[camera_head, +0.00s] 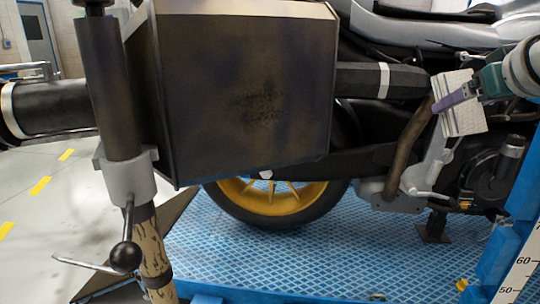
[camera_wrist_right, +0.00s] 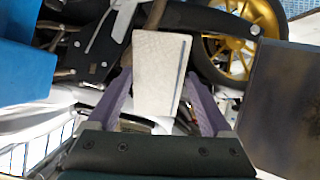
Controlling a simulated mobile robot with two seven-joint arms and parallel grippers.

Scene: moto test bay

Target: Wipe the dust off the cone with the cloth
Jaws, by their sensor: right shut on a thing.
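The cone seems to be the large dark metal hood (camera_head: 235,60) that fills the upper middle of the head view. A patch of dark speckled dust (camera_head: 258,108) lies on its broad flat face. Its dark side also shows at the right edge of the wrist view (camera_wrist_right: 288,100). My right gripper (camera_head: 447,103), with purple fingers, is shut on the white, textured cloth (camera_head: 465,112). The cloth also shows between the fingers in the right wrist view (camera_wrist_right: 160,70). Gripper and cloth are to the right of the hood, apart from it. My left gripper is not in view.
A dark post with a clamp (camera_head: 125,180) stands in front of the hood's left side. A motorcycle with a yellow-rimmed wheel (camera_head: 272,195) stands behind, on a blue patterned platform (camera_head: 330,250). A blue upright with a scale (camera_head: 510,235) is at the right.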

